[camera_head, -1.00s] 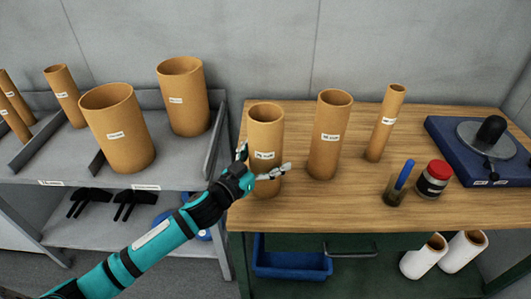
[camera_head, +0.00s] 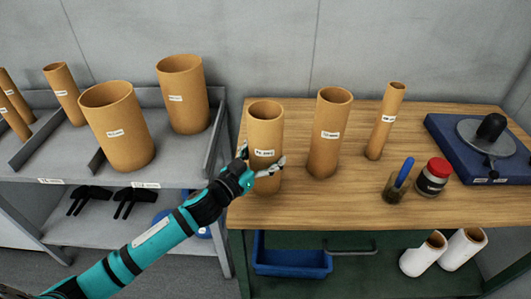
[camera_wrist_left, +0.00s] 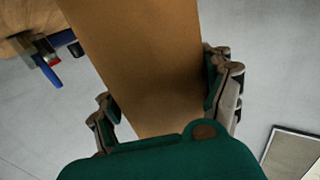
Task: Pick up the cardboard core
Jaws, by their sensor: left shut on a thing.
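Three labelled cardboard cores stand upright on the wooden table in the head view. The leftmost core (camera_head: 265,128) is at the table's left end, with the middle core (camera_head: 329,135) and the thin core (camera_head: 385,122) to its right. My left gripper (camera_head: 262,160) is shut on the leftmost core, one finger on each side of it. In the left wrist view the core (camera_wrist_left: 150,60) fills the space between the fingers of the gripper (camera_wrist_left: 168,95). Whether its base touches the table cannot be told. My right gripper is not in view.
A grey shelf (camera_head: 55,165) at the left holds wider and thinner cores. A blue bin (camera_head: 291,262) and white rolls (camera_head: 423,255) are below.

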